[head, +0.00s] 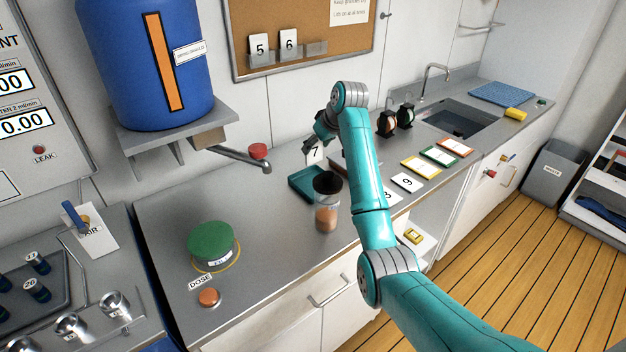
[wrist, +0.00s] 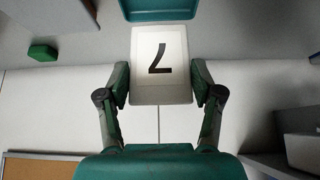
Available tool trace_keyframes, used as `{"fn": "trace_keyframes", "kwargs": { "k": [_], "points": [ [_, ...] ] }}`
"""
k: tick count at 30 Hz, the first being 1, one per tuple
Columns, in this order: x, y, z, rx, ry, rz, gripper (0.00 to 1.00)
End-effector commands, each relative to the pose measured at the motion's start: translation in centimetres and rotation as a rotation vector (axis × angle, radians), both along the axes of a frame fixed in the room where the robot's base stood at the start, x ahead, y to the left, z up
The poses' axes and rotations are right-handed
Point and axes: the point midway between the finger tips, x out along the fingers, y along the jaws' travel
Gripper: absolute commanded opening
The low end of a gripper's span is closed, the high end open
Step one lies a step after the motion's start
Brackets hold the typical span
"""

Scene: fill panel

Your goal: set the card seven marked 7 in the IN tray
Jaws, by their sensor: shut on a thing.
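The card seven (head: 315,154), a white card marked 7, is in my gripper (head: 322,136) above the counter, just behind the teal tray. In the wrist view the card (wrist: 160,60) stands between the two fingers of my gripper (wrist: 160,83), which are shut on its side edges. The teal tray (head: 298,189) lies on the counter below the card. Its edge also shows at the top of the wrist view (wrist: 160,15). I see no IN label on it. A glass with a dark funnel hides its right part.
The glass (head: 327,218) stands close in front of the tray. Cards 5 (head: 259,48) and 6 (head: 289,42) are in a wall rack. Card 9 (head: 407,182) and several coloured-edged cards lie to the right. A red-knobbed tap (head: 258,152) juts out at left.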

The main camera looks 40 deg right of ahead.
Motion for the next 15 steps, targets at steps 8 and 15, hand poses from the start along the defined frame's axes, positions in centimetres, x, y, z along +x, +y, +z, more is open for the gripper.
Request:
{"fn": "trace_keyframes", "kwargs": {
  "k": [8,15],
  "points": [
    [-0.1,0.0,-4.6,0.0,0.002,0.0,0.31],
    [0.0,0.0,-6.8,0.001,0.003,0.0,0.31]
  ]
}}
